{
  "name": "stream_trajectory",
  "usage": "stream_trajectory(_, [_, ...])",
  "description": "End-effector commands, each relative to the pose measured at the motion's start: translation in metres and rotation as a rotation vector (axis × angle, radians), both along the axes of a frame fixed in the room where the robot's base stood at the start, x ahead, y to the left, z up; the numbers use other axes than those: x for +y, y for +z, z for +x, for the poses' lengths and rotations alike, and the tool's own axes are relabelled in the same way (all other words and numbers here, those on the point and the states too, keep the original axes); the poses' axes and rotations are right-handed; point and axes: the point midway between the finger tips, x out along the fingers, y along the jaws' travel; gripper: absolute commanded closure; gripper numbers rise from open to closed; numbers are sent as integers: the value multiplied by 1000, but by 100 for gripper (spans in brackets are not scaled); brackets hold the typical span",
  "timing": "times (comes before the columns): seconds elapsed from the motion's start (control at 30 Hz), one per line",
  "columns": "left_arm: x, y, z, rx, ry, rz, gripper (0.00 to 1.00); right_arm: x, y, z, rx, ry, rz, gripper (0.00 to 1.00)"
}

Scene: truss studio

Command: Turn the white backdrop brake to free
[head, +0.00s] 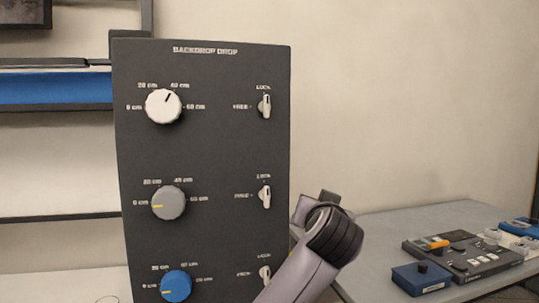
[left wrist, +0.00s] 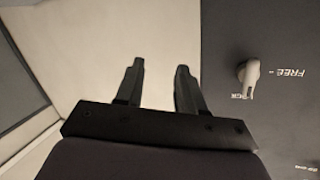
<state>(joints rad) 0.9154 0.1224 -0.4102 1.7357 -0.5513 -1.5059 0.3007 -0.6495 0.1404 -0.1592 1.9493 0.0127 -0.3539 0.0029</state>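The dark panel marked BACKDROP DROP (head: 215,150) stands upright in the head view. Its top row has a white knob (head: 164,106) and the white backdrop brake (head: 265,105), a small pale lever. That lever stands vertical, in line with LOCK above it; FREE is to its left. In the left wrist view, my left gripper (left wrist: 160,68) is open and empty, beside the panel's edge. A brake lever (left wrist: 247,73) shows there upside down, apart from the fingers; I cannot tell which row it belongs to. My right gripper is not in view.
Below are a grey knob (head: 168,203) with its brake lever (head: 265,196), and a blue knob (head: 175,286) with another lever (head: 265,274). A grey table (head: 390,225) at right carries a control box (head: 465,255) and a small blue box (head: 421,279). Wall space right of the panel is clear.

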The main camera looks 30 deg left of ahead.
Motion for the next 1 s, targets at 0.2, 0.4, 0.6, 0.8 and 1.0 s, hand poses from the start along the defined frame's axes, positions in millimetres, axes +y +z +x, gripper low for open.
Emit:
stream_trajectory(0.2, [16, 129, -40, -180, 198, -57, 62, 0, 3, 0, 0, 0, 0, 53])
stream_trajectory(0.4, [25, 194, -80, -293, 318, -121, 62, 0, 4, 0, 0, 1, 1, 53])
stream_trajectory(0.6, [30, 214, -94, -330, 362, -149, 62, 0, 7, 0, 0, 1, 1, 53])
stream_trajectory(0.8, [52, 216, -78, -330, 366, -149, 62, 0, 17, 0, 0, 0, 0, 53])
stream_trajectory(1.0, [73, 216, -59, -329, 364, -149, 62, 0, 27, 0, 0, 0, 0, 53])
